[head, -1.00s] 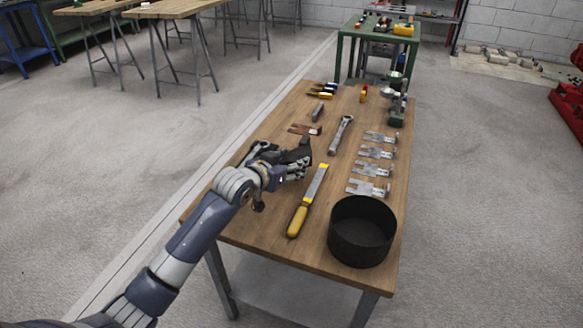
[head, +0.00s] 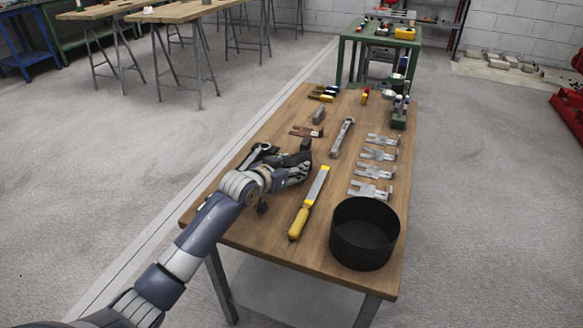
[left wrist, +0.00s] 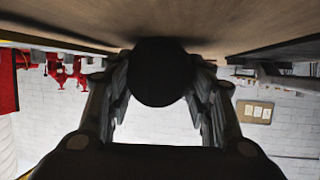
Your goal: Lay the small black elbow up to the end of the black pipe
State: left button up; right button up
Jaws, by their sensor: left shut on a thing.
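My left gripper (head: 300,170) is low over the left middle of the wooden table and shut on a small black piece (head: 305,146), which looks like the small black elbow. In the left wrist view the held piece (left wrist: 162,72) shows as a round black end between the two fingers, close to the tabletop. The hand covers most of it in the head view, so its bend is hidden. I cannot pick out the black pipe for sure; dark shapes beside the hand are partly hidden by it. My right gripper is not in view.
A file with a yellow handle (head: 299,222) lies just right of the hand. A wide black open cylinder (head: 362,248) stands at the near right. A wrench (head: 342,138), several metal brackets (head: 370,189) and a small vise (head: 399,112) occupy the right and far parts.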

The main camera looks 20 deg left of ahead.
pick_arm(q)
jog(key=o, duration=1.3)
jog(key=shift+f, duration=0.15)
jog(key=shift+c, duration=0.2)
jog(key=shift+o, duration=1.1)
